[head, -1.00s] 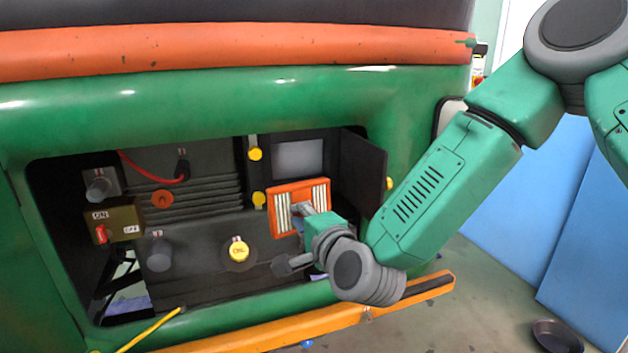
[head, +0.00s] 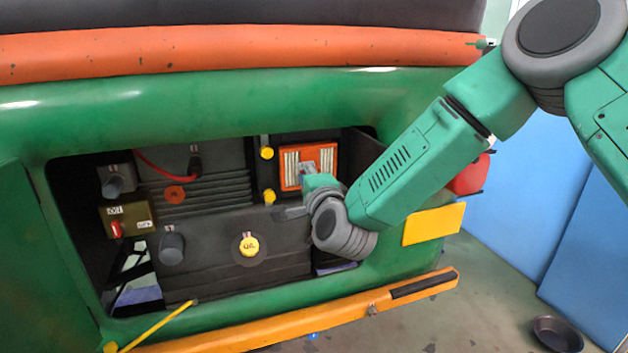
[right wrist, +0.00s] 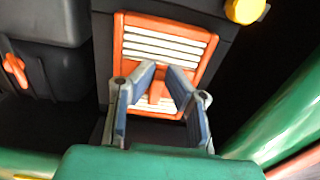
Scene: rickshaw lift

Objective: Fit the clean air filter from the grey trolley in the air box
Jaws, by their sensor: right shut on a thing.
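The clean air filter (head: 291,166), an orange frame with white pleats, is at the mouth of the dark air box (head: 290,138); I cannot tell how deep it sits. My right gripper (head: 311,171) is shut on the filter's orange middle grip. In the right wrist view the gripper (right wrist: 166,85) pinches that grip on the filter (right wrist: 160,38), with the dark box (right wrist: 103,50) around it. The box lid (head: 358,150) stands open on the right, partly hidden by my arm. My left gripper and the grey trolley are not in view.
Yellow knobs (head: 267,153) are just left of the box. The green body surrounds the engine bay, with a yellow oil cap (head: 249,246) and a red cable (head: 160,166) inside. An orange-yellow bar (head: 330,318) crosses below. A dark pan (head: 556,333) lies on the floor.

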